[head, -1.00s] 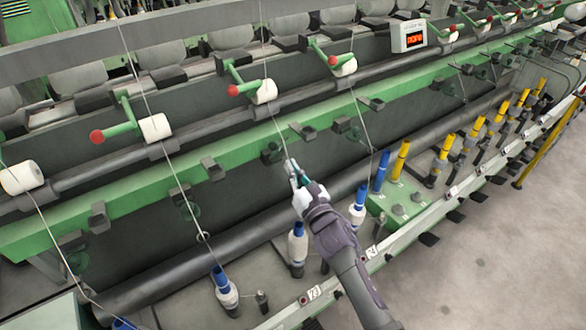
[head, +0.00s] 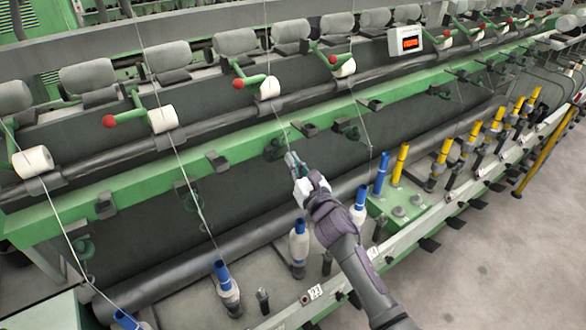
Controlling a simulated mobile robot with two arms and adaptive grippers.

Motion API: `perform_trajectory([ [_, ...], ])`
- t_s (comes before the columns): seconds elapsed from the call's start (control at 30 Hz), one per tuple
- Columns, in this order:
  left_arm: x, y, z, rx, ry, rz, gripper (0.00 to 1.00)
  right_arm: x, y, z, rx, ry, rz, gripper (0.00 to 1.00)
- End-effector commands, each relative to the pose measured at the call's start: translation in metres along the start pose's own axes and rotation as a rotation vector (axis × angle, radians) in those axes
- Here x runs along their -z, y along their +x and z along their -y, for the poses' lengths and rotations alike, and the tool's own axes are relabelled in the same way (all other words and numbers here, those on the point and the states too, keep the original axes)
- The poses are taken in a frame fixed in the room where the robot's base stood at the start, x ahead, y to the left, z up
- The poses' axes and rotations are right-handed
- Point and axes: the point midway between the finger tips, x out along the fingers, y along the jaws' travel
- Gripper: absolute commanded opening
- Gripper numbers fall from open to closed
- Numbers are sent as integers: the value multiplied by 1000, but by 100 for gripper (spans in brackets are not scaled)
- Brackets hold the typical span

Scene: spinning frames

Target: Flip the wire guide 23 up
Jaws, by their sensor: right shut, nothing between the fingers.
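The number plate reading 23 (head: 315,292) sits on the front rail, below a bobbin with a blue top (head: 299,246). The wire guide 23 (head: 275,149) is a small dark green part under the green beam, above that bobbin. It looks raised close to the beam, but its exact angle is hard to tell. My right gripper (head: 290,158) is shut and empty, with its tips just below and right of the guide. I cannot tell whether they touch it. My left gripper is out of view.
Neighbouring guides hang under the green beam (head: 130,192), such as one at the left (head: 187,193). Threads run down from white rolls (head: 163,118) to the bobbins. A green box (head: 398,210) with blue and yellow tubes stands right of my arm. The floor at the right is clear.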

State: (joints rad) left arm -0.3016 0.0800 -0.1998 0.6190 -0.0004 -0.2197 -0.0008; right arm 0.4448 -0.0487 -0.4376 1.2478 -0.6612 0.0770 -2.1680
Motion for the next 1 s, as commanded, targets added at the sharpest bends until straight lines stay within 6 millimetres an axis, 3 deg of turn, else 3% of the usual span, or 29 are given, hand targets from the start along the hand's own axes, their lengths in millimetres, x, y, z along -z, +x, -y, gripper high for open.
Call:
perform_trajectory([
  [0.27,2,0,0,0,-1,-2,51,2,-7,2,2,-1,-3,0],
  [0.7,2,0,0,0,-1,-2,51,2,-91,2,1,-1,-4,0],
  [1.0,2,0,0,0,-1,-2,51,2,-118,2,1,0,-3,0],
])
